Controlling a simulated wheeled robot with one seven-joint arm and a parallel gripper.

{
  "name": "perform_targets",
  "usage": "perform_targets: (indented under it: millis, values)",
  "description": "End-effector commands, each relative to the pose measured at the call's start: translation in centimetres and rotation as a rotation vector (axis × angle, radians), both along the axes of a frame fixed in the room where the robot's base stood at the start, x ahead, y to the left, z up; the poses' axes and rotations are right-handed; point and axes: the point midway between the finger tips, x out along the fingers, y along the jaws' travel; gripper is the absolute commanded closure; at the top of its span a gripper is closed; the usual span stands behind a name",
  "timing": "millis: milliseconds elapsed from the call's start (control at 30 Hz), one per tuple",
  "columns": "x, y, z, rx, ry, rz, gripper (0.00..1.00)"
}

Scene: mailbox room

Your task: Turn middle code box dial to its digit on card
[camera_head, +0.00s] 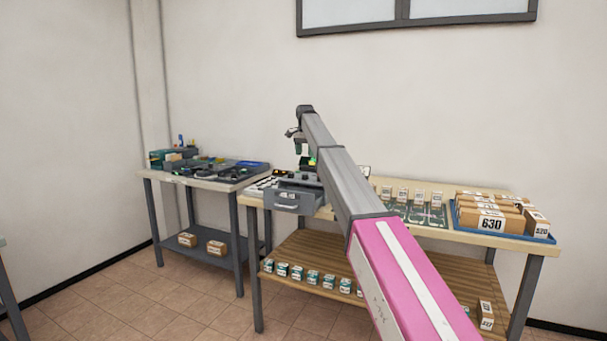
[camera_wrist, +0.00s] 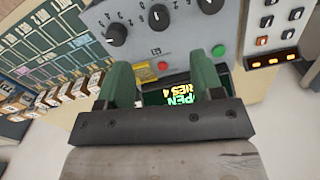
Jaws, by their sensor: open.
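The code box (camera_wrist: 180,40) is a grey panel at the top of the wrist view. It carries three black dials with digits around them: a left dial (camera_wrist: 116,35), the middle dial (camera_wrist: 158,16) and a right dial (camera_wrist: 209,6) cut by the frame edge. My gripper (camera_wrist: 159,70) is open, its green fingers apart and empty, below the middle dial in the picture. I cannot tell whether it touches the panel. My gripper (camera_head: 305,160) also shows small in the head view, over the bench.
A red button (camera_wrist: 163,67) and a green button (camera_wrist: 218,50) sit low on the panel. A lit display (camera_wrist: 172,98) reading partly "OPEN" shows between the fingers. A blue tray (camera_head: 505,237) holds boxes at right.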

Motion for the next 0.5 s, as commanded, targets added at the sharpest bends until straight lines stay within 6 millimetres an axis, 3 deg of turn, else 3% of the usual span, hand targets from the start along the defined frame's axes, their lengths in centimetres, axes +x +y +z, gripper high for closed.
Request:
perform_targets:
  millis: [267,500]
  values:
    - [-0.2,0.0,-2.1,0.0,0.001,0.0,0.39]
    - [-0.2,-0.1,-6.1,0.0,0.001,0.0,0.39]
